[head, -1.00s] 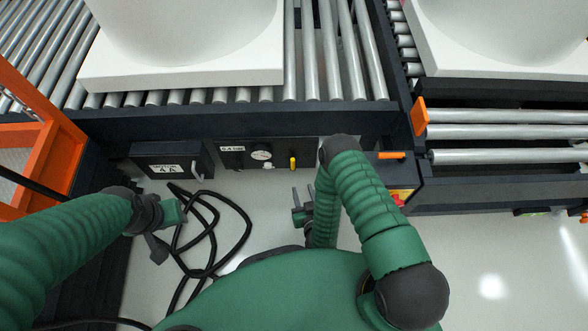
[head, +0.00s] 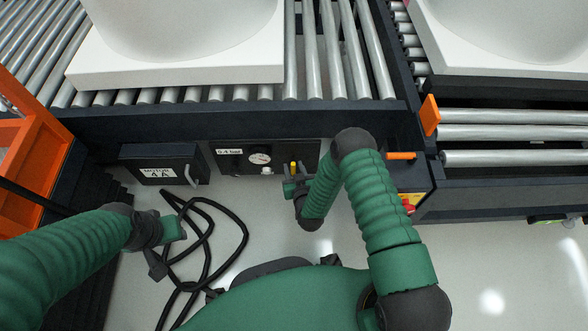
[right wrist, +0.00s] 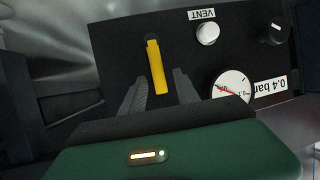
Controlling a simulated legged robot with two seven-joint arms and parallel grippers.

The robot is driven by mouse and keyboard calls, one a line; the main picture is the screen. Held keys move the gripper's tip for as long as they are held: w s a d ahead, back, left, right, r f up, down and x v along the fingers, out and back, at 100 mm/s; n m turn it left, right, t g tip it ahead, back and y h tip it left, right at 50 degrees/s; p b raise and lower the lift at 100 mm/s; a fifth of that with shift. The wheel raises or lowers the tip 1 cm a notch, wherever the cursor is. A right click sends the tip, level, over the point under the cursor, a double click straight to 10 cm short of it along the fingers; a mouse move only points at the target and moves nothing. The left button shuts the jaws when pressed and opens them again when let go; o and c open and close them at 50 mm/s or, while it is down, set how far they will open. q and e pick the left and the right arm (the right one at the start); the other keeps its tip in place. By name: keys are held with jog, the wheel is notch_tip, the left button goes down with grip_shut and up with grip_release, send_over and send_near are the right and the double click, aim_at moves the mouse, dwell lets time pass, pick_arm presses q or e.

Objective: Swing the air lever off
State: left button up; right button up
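The yellow air lever (right wrist: 156,68) stands out from a dark panel in the right wrist view. It also shows small in the head view (head: 293,166). My right gripper (right wrist: 160,82) is open, with one grey finger on each side of the lever's lower end; whether either finger touches it I cannot tell. In the head view my right gripper (head: 293,180) is just in front of the panel. My left gripper (head: 166,246) hangs over the floor at the left, away from the panel; its finger gap is not clear.
A pressure gauge (right wrist: 232,88) labelled 0.4 bar, a white VENT button (right wrist: 207,33) and a black knob (right wrist: 273,33) share the panel. A motor box (head: 162,165) is to the left. Black cable (head: 243,232) lies on the floor. A roller conveyor (head: 318,60) carries a white tank (head: 180,62) above.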

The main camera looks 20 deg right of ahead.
grip_shut()
dwell(1.2)
